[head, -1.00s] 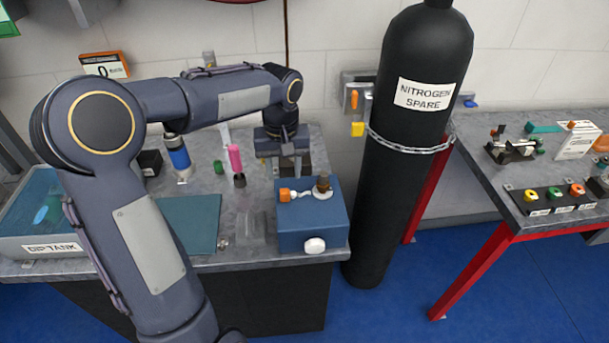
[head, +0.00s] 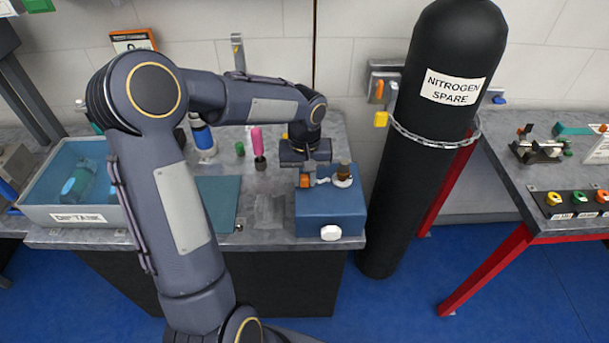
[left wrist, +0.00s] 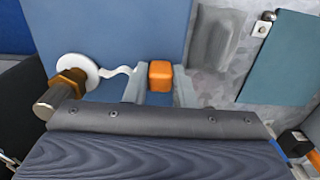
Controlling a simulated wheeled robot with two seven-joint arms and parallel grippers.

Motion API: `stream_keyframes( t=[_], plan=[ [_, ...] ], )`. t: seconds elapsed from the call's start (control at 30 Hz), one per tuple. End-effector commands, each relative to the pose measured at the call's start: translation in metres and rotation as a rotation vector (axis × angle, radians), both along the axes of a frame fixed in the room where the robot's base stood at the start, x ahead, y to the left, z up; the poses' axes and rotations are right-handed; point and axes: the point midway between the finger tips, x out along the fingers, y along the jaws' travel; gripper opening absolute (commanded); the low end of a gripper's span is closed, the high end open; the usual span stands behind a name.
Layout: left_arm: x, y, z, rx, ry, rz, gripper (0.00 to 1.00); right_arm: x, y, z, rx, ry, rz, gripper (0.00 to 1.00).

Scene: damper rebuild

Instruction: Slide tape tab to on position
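The orange tape tab (head: 305,181) stands on top of the blue box (head: 347,211), left of a round white fitting with a brown stem (head: 343,172). A wavy white tape (left wrist: 118,73) runs from the fitting to the tab. My left gripper (head: 306,170) is directly over the tab, pointing down. The tab's lower part is hidden there. My right gripper is not in view.
A black nitrogen cylinder (head: 420,170), chained to the wall, stands right of the box. A pink-handled tool (head: 257,145), a green mat (head: 217,200) and a dip tank (head: 85,213) are to the left.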

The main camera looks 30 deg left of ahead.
Motion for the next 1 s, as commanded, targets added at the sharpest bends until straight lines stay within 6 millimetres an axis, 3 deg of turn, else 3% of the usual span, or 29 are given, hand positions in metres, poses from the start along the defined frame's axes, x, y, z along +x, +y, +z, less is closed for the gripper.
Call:
stream_keyframes(
  t=[0.03, 0.17, 0.37, 0.63, 0.93, 0.97, 1.0],
  plan=[
    [0.0, 0.0, 0.0, 0.0, 0.0, 0.0, 0.16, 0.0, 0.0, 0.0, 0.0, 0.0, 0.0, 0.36],
    [0.0, 0.0, 0.0, 0.0, 0.0, 0.0, 0.0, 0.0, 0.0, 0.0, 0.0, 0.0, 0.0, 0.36],
    [0.0, -0.001, 0.0, 0.0, 0.0, 0.0, 0.0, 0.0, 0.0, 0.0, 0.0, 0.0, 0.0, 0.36],
    [0.018, -0.028, 0.0, 0.0, -0.001, -0.002, 0.0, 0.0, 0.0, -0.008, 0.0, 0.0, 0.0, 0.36],
    [0.019, -0.031, 0.001, -0.003, -0.005, 0.0, 0.0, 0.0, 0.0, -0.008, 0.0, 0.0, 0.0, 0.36],
    [0.019, -0.031, 0.001, -0.003, -0.005, 0.0, 0.26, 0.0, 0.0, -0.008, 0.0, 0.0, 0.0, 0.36],
    [0.019, -0.031, 0.001, -0.003, -0.005, 0.0, 0.31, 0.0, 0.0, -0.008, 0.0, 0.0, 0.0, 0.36]
  ],
)
